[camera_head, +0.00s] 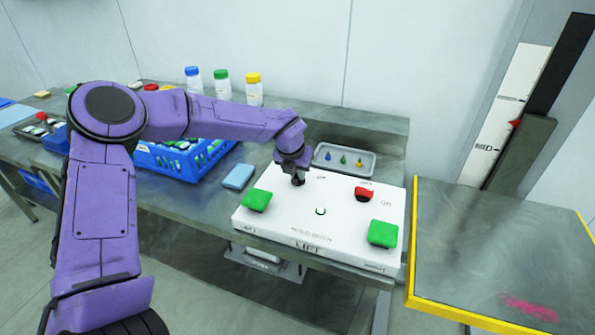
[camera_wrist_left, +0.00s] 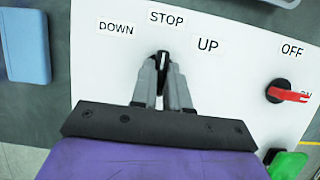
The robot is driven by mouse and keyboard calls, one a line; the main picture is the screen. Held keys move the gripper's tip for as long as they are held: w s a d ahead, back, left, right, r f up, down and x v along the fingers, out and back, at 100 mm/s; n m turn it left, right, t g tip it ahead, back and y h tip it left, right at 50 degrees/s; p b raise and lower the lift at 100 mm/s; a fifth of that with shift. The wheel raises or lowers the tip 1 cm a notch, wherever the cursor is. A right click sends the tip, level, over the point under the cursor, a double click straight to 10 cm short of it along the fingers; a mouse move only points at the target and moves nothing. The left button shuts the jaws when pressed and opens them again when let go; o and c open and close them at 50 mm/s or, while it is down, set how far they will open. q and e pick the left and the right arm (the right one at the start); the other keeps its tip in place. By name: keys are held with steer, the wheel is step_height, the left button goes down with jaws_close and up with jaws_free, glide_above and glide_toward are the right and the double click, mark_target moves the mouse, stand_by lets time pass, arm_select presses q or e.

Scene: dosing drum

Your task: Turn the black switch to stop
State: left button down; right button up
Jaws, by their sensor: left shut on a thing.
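The black switch (camera_wrist_left: 163,57) is on the white control panel (camera_head: 285,225), below the labels DOWN, STOP and UP in the left wrist view. Its upper end, with a pale mark, points up toward STOP (camera_wrist_left: 167,19). My left gripper (camera_wrist_left: 162,75) is shut on the black switch, one finger on each side. In the head view my left gripper (camera_head: 298,179) reaches down to the far left part of the panel, and the switch is mostly hidden beneath it. My right gripper is in neither view.
A red switch (camera_head: 364,194) on the panel points toward ON. Green buttons (camera_head: 257,200) (camera_head: 382,234) sit at its left and right. Behind are a grey tray (camera_head: 366,170), a blue crate (camera_head: 165,165) and capped bottles. A yellow-edged platform (camera_head: 490,245) stands at right.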

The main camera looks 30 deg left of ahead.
arm_select(q)
steer(key=c, duration=1.1)
jaws_free()
steer(key=b+v, duration=0.1)
steer(key=v, duration=0.9)
steer(key=shift+s+r, duration=0.1)
steer(key=shift+r, duration=0.1)
